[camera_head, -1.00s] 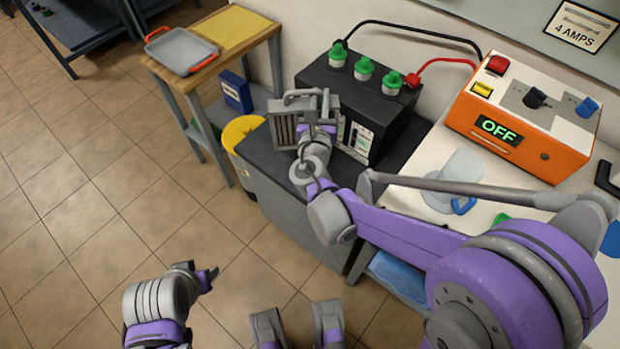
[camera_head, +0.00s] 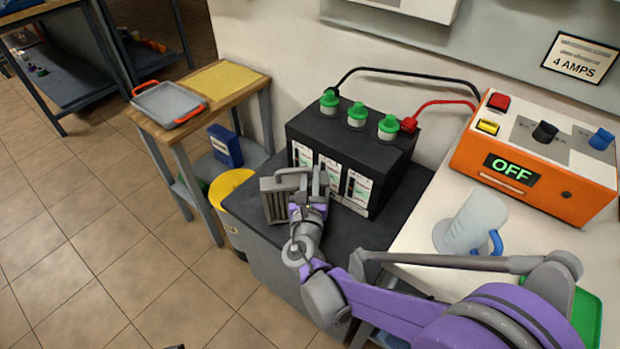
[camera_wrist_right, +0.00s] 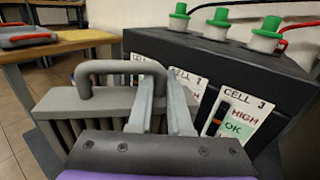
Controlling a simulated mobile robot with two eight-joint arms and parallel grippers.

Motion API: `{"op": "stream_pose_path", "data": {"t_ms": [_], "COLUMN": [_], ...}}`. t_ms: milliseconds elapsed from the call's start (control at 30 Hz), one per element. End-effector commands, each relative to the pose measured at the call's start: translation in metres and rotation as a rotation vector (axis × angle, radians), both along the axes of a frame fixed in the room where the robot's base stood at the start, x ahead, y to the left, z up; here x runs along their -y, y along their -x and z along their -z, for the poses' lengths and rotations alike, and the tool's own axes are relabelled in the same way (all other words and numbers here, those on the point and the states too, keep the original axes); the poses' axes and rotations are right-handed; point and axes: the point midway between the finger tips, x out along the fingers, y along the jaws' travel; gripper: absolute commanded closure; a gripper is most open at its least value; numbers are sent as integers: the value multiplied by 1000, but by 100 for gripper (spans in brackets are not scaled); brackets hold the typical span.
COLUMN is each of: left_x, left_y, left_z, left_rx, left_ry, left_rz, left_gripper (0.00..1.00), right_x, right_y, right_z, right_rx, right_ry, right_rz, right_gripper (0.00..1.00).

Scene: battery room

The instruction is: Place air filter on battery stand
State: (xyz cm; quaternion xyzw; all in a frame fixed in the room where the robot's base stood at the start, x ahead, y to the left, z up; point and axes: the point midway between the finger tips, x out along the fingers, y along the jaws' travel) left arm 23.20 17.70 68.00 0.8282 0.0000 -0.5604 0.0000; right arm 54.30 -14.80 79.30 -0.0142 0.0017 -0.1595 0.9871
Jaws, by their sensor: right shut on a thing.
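The air filter (camera_head: 275,203) is a grey ribbed block with a loop handle. My right gripper (camera_head: 309,185) is shut on its handle, and the filter hangs roughly upright. In the right wrist view the filter (camera_wrist_right: 85,108) is left of the gripper's fingers (camera_wrist_right: 160,100). The battery stand (camera_head: 345,232) is the dark grey top under the black battery (camera_head: 352,140). The filter is over the stand's left part, in front of the battery; I cannot tell whether its base touches.
A yellow bin (camera_head: 230,187) stands beside the stand. A wooden table (camera_head: 200,108) with a grey tray (camera_head: 168,103) is at left. An orange charger (camera_head: 540,150) and a jug (camera_head: 468,225) are on the right bench (camera_head: 415,225). Bare stand top lies right of the filter.

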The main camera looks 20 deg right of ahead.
Motion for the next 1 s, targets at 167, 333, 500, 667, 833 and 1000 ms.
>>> {"op": "stream_pose_path", "data": {"t_ms": [167,333,500,667,833,1000], "left_x": [0,0,0,0,0,0], "left_y": [0,-1,-1,-1,-1,0], "left_z": [2,4,4,4,4,0], "left_rx": [0,-1,-1,-1,-1,0], "left_ry": [0,0,0,0,0,0], "left_rz": [0,0,0,0,0,0], "left_gripper": [50,50,50,50,50,50], "right_x": [0,0,0,0,0,-3], "right_y": [0,0,0,0,0,8], "right_z": [4,6,8,8,7,3], "right_rx": [1,0,0,0,0,0], "right_ry": [0,0,0,0,0,0], "right_rz": [1,0,0,0,0,-2], "right_gripper": [100,100,63,53,53,53]}}
